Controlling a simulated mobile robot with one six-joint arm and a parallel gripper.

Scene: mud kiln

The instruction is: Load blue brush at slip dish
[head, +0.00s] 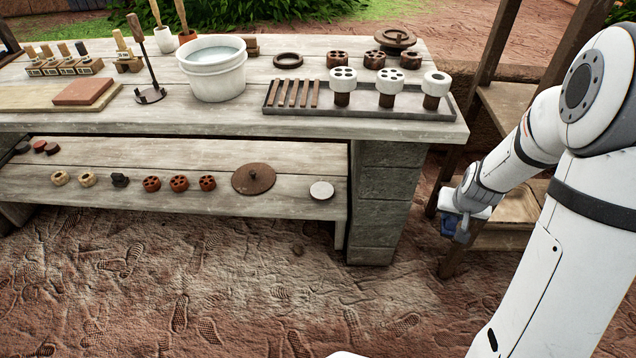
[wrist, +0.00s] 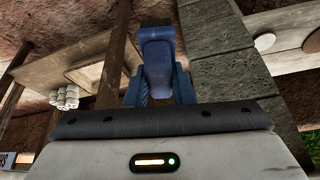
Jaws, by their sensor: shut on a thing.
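My gripper (wrist: 160,88) is shut on a blue object, which looks like the blue brush (wrist: 157,62); its broad end points away from the wrist. In the head view my gripper (head: 460,226) hangs low, just right of the bench's stone leg, with a dark blue patch of the brush (head: 447,227) showing at its end. Bristles cannot be made out. I cannot surely tell which thing is the slip dish; a small shallow white disc (head: 321,190) lies at the right end of the lower shelf, well left of my gripper.
A white bucket (head: 213,85) of liquid and a dark tray (head: 400,112) with white-topped pieces stand on the bench. The stone leg (head: 385,200) and a wooden rack (head: 497,235) are close to my gripper. The muddy floor in front is clear.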

